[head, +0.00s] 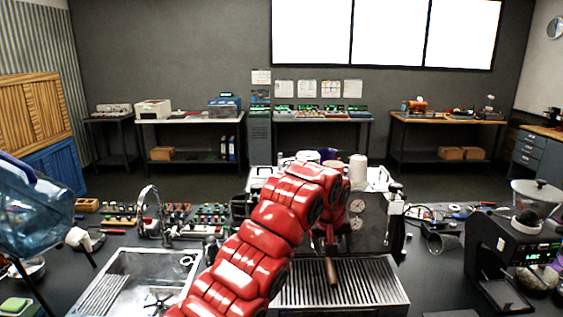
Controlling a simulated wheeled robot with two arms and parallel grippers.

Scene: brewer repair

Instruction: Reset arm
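One of my red arms (270,232) reaches up from the bottom, left of the middle, and bends over the brewer (372,228). Its wrist end is at the front of the brewer, by two round gauges. The gripper at its end is hidden behind the red links, so its fingers do not show. My other arm and its gripper are not in view. A brown handle (331,270) hangs at the brewer's front above a slatted metal drip tray (385,288).
A sink (135,280) with a curved tap (150,207) lies to the left. A black grinder (510,250) stands at the right. Small parts lie behind the tap.

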